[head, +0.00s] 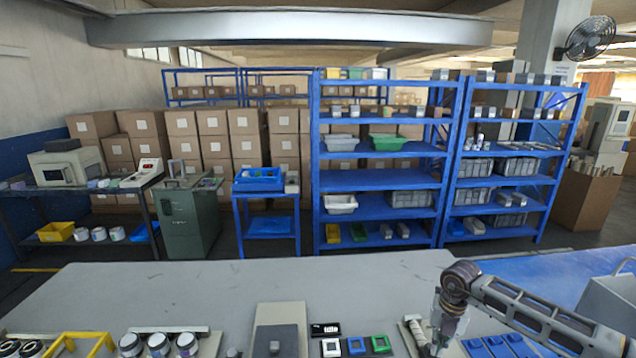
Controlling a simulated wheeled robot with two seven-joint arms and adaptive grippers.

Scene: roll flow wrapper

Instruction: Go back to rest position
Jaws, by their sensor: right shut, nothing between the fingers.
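My right arm comes in from the lower right over the grey worktop (235,285). Its gripper (436,343) points down at the front edge of the worktop, left of several blue blocks. It is shut with nothing seen in it. Its tips are near the bottom of the picture and are partly hard to make out. My left arm and gripper are not in view.
Along the front edge stand a yellow frame (80,340), several white jars (158,344), a grey device (280,330), a small black display (325,330) and green and blue square pieces. A grey bin (610,300) is at the right. The worktop's back half is clear.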

